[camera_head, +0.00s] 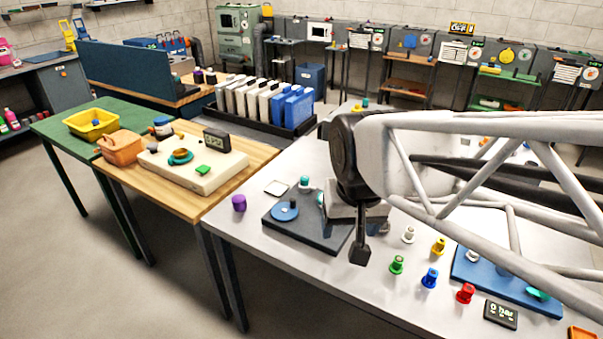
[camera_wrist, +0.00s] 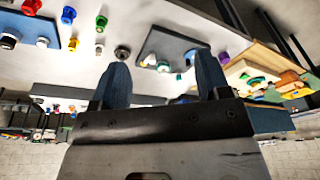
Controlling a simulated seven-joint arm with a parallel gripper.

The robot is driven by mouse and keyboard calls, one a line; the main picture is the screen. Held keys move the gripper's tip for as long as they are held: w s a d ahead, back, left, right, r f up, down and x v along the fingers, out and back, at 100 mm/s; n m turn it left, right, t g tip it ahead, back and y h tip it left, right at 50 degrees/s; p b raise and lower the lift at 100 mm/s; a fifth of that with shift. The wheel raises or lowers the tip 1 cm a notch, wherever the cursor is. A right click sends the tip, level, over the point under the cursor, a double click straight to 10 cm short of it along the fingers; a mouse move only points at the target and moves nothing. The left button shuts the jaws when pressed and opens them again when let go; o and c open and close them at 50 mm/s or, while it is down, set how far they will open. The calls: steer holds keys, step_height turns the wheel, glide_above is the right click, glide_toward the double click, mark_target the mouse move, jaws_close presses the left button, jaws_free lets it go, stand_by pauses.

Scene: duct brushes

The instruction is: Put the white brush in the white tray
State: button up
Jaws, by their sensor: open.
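The white brush (camera_head: 408,234) stands upright on the light table, right of my gripper (camera_head: 361,248) in the head view. It also shows as a small pale shape in the wrist view (camera_wrist: 99,49), beyond the left finger. A small flat white square (camera_head: 277,187), which looks like the white tray, lies on the table near the back left, behind the dark board. My gripper is above the table, between the dark board and the brushes. In the wrist view my gripper (camera_wrist: 162,84) has its two fingers wide apart, with nothing between them.
Green (camera_head: 397,265), blue (camera_head: 430,278), red (camera_head: 465,293) and yellow (camera_head: 438,246) brushes stand close around the white one. A blue board (camera_head: 480,280) with parts lies right. A dark board (camera_head: 325,228) with a blue disc lies left. A purple piece (camera_head: 239,203) stands near the left edge.

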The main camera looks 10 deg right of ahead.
steer(key=w+d+f+m+g, duration=0.1)
steer(key=w+d+f+m, duration=0.2)
steer(key=w, duration=0.7)
steer(key=w+d+f+m+y, duration=0.1)
steer(key=w+d+f+m, duration=0.15)
steer(key=w+m, duration=0.55)
steer(key=w+d+f+m+g, duration=0.15)
steer(key=w+f, duration=0.25)
steer(key=w, duration=0.8)
steer(key=w+d+f+m, duration=0.1)
steer(key=w+f, duration=0.2)
steer(key=w+d+f+m, duration=0.2)
steer(key=w, duration=0.1)
steer(key=w+d+f+m, duration=0.1)
steer(key=w+f+m, duration=0.1)
steer(key=w+f, duration=0.1)
steer(key=shift+d+f+m+t, duration=0.2)
steer(key=shift+f+m+t, duration=0.05)
steer(key=shift+f, duration=0.05)
steer(key=shift+w+d+f, duration=0.15)
steer(key=shift+w+f, duration=0.15)
steer(key=shift+a+f, duration=0.2)
steer(key=shift+f, duration=1.05)
steer(key=shift+f, duration=0.1)
steer(key=shift+a+f, duration=0.15)
steer(key=shift+f, duration=1.1)
steer(key=shift+a+f, duration=0.15)
steer(key=shift+f, duration=1.1)
